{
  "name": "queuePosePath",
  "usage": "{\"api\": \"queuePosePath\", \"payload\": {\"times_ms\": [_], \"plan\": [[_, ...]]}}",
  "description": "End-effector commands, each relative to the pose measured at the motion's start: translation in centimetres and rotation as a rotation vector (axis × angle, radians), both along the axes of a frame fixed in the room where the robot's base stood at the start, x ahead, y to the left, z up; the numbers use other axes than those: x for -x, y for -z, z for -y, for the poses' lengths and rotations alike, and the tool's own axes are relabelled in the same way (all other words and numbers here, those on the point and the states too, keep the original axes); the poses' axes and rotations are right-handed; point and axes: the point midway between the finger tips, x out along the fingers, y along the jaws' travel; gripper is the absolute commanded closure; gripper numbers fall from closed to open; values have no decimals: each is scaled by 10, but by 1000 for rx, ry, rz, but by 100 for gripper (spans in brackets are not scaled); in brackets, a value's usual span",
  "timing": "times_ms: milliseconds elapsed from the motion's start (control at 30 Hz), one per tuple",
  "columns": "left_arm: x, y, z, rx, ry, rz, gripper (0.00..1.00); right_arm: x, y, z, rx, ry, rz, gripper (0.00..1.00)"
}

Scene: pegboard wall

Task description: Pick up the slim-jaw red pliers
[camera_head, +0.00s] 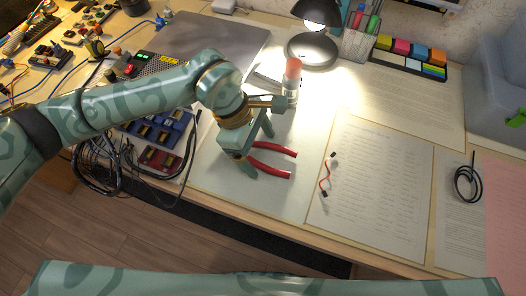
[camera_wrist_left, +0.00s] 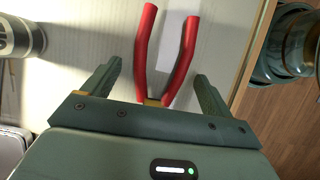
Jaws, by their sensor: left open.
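The red pliers (camera_head: 268,163) lie on the pale work surface, with their two red handles pointing right in the head view. Their jaws are hidden under my left gripper (camera_head: 257,150). In the left wrist view, the red handles (camera_wrist_left: 144,60) reach away between the two fingers of my left gripper (camera_wrist_left: 155,90), and the pivot end is hidden by the gripper body. The fingers are spread apart, one on each side of the pliers, with visible gaps. I cannot tell the exact height above the surface. My right gripper does not show in either view.
A clear bottle with an orange top (camera_head: 292,80) stands close behind my gripper. A black lamp (camera_head: 312,48) is at the back. A red wire (camera_head: 326,175) and papers (camera_head: 375,180) lie to the right. Black cables (camera_head: 95,170) and blue and red modules (camera_head: 160,130) lie left.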

Motion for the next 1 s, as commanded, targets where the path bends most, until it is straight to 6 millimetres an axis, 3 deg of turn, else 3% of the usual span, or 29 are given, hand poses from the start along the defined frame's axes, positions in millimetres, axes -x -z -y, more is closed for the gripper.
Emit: {"api": "queuePosePath", "payload": {"times_ms": [67,267,667,833,1000], "plan": [[0,-1,0,0,0,0,15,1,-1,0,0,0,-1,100],[0,-1,0,0,0,0,70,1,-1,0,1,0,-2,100],[0,-10,0,1,0,2,70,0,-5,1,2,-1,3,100],[0,-39,0,0,0,7,70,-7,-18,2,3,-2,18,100],[33,-79,-1,2,4,9,70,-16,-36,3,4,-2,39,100]]}}
